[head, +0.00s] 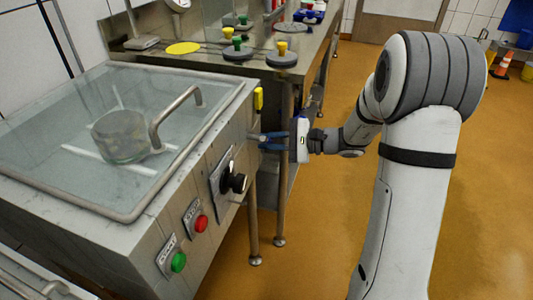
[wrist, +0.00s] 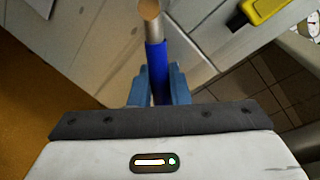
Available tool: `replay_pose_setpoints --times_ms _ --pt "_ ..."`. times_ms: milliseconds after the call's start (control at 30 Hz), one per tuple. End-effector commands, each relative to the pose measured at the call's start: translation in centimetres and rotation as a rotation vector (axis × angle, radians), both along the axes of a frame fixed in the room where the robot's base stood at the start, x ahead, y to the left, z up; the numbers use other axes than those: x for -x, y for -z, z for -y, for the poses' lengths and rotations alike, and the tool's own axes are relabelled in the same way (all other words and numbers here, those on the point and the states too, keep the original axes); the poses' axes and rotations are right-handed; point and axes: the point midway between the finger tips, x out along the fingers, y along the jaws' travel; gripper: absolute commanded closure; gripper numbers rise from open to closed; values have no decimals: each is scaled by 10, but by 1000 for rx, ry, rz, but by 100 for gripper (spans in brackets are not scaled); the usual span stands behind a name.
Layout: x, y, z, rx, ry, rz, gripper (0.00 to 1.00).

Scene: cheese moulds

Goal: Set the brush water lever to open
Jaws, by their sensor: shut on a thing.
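The water lever has a steel shaft and a blue sleeve, seen in the wrist view (wrist: 157,66) with a round copper-coloured end at the top. In the head view the lever (head: 256,136) sticks out from the right end of the steel washing machine's front panel (head: 185,188). My gripper (head: 278,141) is at that end, with its blue fingers shut on the lever's blue sleeve. The fingers show on both sides of the sleeve in the wrist view (wrist: 158,88). They hide part of the sleeve. I cannot tell which setting the lever marks.
A black rotary knob (head: 233,182), a red button (head: 201,223) and a green button (head: 178,262) sit left of the lever. A yellow block (head: 258,98) is just above it. A glass lid with a bar handle (head: 155,133) covers the basin.

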Motion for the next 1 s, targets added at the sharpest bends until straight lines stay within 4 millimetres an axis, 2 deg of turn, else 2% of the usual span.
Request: replay_pose_setpoints --times_ms 500,1000 --pt "-14 -21 5 145 2 400 100" --pt "-16 -33 6 192 2 528 100"
